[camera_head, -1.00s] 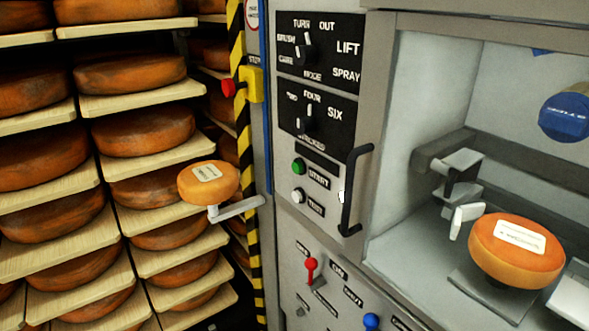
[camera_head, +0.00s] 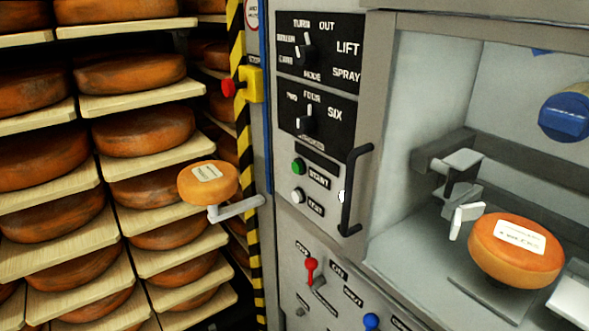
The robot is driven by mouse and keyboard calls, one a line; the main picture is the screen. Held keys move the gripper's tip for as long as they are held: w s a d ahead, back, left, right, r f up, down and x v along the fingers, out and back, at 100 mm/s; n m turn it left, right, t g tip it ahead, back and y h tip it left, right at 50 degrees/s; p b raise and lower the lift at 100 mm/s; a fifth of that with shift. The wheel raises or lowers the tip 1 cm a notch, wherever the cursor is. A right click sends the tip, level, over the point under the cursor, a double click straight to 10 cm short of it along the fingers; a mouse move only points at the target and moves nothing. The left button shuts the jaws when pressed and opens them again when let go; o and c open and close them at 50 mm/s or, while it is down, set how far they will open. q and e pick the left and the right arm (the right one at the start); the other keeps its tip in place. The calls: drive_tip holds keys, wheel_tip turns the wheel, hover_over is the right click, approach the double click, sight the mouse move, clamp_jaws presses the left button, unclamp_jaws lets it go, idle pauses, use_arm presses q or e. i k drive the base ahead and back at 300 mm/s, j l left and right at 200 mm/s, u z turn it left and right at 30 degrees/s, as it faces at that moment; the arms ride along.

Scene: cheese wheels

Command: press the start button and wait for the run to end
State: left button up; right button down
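The green start button (camera_head: 298,165) is on the grey machine's front panel, left of a small black label that reads START. A white button (camera_head: 298,195) is just below it, by another label. Nothing touches either button. Neither of my grippers shows in the head view. Inside the machine's open chamber an orange cheese wheel (camera_head: 516,262) with a white label sits beside a grey jointed mechanism (camera_head: 460,190). I cannot tell whether the machine is running.
Two black selector panels (camera_head: 318,60) are above the buttons, and a black handle (camera_head: 352,195) is to their right. A red lever (camera_head: 311,268) and a blue knob (camera_head: 371,321) are below. A red stop button (camera_head: 228,88) is at left. Shelved cheese wheels (camera_head: 145,130) fill the left side.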

sight(297, 167)
drive_tip(key=i+j+z, duration=0.1)
drive_tip(key=j+z, duration=0.25)
drive_tip(key=j, duration=0.85)
drive_tip(key=j+z, duration=0.3)
drive_tip(key=j, duration=0.9)
